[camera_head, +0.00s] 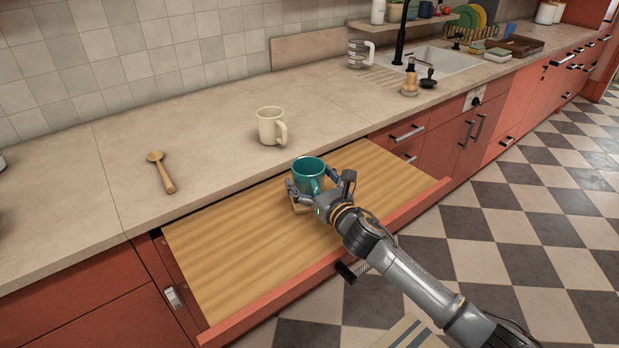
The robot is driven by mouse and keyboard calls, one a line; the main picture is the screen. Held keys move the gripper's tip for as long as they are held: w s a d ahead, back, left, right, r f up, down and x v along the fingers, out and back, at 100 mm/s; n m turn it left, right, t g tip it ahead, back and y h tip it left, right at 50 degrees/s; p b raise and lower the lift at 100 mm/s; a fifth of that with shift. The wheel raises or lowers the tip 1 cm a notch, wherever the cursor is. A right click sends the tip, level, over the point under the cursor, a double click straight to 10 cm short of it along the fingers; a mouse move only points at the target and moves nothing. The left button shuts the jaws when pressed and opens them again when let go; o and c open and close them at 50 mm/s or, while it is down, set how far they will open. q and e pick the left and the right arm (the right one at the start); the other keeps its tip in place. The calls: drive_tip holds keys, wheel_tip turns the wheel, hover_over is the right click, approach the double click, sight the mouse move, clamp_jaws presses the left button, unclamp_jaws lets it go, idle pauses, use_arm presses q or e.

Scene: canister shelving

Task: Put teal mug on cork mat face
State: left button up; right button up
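The teal mug (306,172) is upright in the open drawer, its handle toward my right arm. It is on or just above a small tan square, the cork mat (299,209), which is mostly hidden by the mug and gripper. My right gripper (316,187) reaches in from the lower right, with one finger on each side of the mug. I cannot tell whether the fingers touch the mug or stand apart from it. My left gripper is not in view.
The drawer has a wooden floor (231,255), bare on both sides of the mug. A cream mug (269,127) and a wooden spoon (162,173) are on the counter (115,210) behind it. A soap dispenser (410,80) stands near the sink.

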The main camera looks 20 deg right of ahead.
drive_tip(key=shift+r, duration=0.1)
drive_tip(key=b+v, duration=0.1)
drive_tip(key=v, duration=1.1)
drive_tip(key=shift+r, duration=0.1)
idle(0.3)
